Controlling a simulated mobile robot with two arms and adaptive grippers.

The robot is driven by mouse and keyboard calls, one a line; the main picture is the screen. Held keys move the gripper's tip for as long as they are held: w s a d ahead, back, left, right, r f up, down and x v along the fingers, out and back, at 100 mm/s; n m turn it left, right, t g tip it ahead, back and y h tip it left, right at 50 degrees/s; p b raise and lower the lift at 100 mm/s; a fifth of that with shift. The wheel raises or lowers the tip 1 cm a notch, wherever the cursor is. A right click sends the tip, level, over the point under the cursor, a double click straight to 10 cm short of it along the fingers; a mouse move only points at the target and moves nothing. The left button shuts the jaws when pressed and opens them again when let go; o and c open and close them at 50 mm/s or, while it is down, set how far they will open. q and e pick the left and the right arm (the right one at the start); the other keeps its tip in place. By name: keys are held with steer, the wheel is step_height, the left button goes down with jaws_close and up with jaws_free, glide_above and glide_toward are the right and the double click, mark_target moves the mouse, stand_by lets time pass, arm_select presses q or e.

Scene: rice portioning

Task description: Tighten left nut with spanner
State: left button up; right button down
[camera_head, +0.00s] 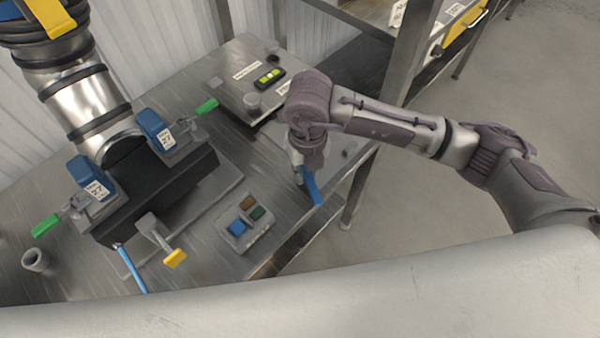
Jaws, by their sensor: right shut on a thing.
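My right gripper (299,171) points down over the right part of the metal table. It is shut on a blue bar-shaped thing (313,188), whose free end sticks out below the fingers; it looks like a tool handle, but I cannot tell if it is the spanner. Another blue rod (131,270), like a spanner handle, slants forward from the front of the dark machine block (150,205). The left nut is too small to make out on the left fitting (92,207). My left gripper is not in view.
Blue boxes stand on the block, left (88,176) and right (155,129). Green handles jut out left (46,226) and right (206,106). A large pipe (75,90) descends onto the block.

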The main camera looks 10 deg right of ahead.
steer(key=shift+d+n, duration=0.3)
steer(key=shift+n, duration=0.1)
steer(key=shift+r+p, duration=0.6)
steer(key=shift+r, duration=0.55)
stand_by(0.9)
steer(key=shift+r+p, duration=1.05)
steer(key=shift+r, duration=0.9)
